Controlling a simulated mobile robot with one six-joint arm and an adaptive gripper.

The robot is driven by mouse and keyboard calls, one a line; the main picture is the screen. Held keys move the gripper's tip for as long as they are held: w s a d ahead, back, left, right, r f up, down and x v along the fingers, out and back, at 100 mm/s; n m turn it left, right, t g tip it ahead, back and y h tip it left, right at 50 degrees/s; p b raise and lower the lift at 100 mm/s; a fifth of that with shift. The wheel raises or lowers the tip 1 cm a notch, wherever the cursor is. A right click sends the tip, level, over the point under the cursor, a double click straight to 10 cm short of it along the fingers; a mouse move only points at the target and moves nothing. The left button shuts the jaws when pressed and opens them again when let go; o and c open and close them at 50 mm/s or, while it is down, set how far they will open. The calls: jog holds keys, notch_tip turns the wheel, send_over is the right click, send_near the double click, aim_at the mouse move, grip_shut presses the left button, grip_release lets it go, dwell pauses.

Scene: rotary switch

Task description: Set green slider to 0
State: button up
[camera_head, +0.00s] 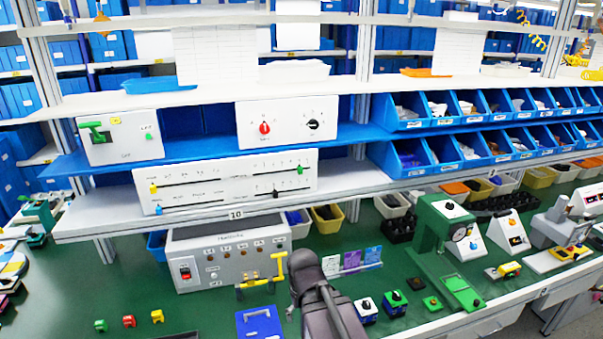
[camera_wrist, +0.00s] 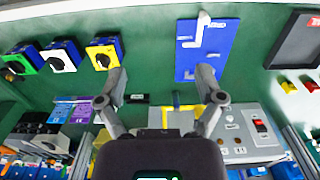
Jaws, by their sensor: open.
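The green slider (camera_head: 299,171) is a small knob near the right end of the upper right track on the white slider panel (camera_head: 230,183), which stands on the middle shelf. A black slider (camera_head: 275,193) sits on the track below it. A yellow slider (camera_head: 153,188) and a blue slider (camera_head: 158,210) are at the left. The scale figures are too small to read. My gripper (camera_wrist: 161,76) is open and empty in the wrist view, with its fingers spread over the green bench. It is apart from the slider panel, which I cannot make out in the wrist view.
A grey control box (camera_head: 228,255) with a yellow handle (camera_head: 276,270) stands below the panel. A blue plate with a white handle (camera_wrist: 178,65) lies on the bench. Rotary switch blocks (camera_wrist: 60,58) are beside it. A shelf (camera_head: 120,222) juts out under the panel.

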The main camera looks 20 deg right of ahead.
jog(key=shift+w, duration=0.1)
jog(key=c, duration=0.4)
jog(key=w+a+r+n+t+y+p, duration=0.1)
jog(key=w+a+r+n+t+y, duration=0.15)
jog(key=w+r+t, duration=0.45)
jog(key=w+a+r+n+t+y+p, duration=0.1)
jog(key=w+r+n+t+y, duration=0.2)
jog(key=w, duration=0.7)
jog(key=w+d+r+m+t+h, duration=0.1)
jog(key=w+d+r+t, duration=0.1)
jog(key=d+r, duration=0.2)
jog(key=w+d+r+m+t+h+p, duration=0.1)
jog(key=w+d+r+m+t+h, duration=0.1)
jog(key=w+d+r+t, duration=0.1)
jog(key=w+d+r+m+t+h, duration=0.2)
jog(key=w+d+r+t, duration=0.1)
jog(key=d+r, duration=0.2)
jog(key=shift+w+d+m+h, duration=0.2)
jog(key=shift+d+m+h, duration=0.05)
jog(key=shift+d, duration=0.95)
jog(key=shift+w, duration=0.1)
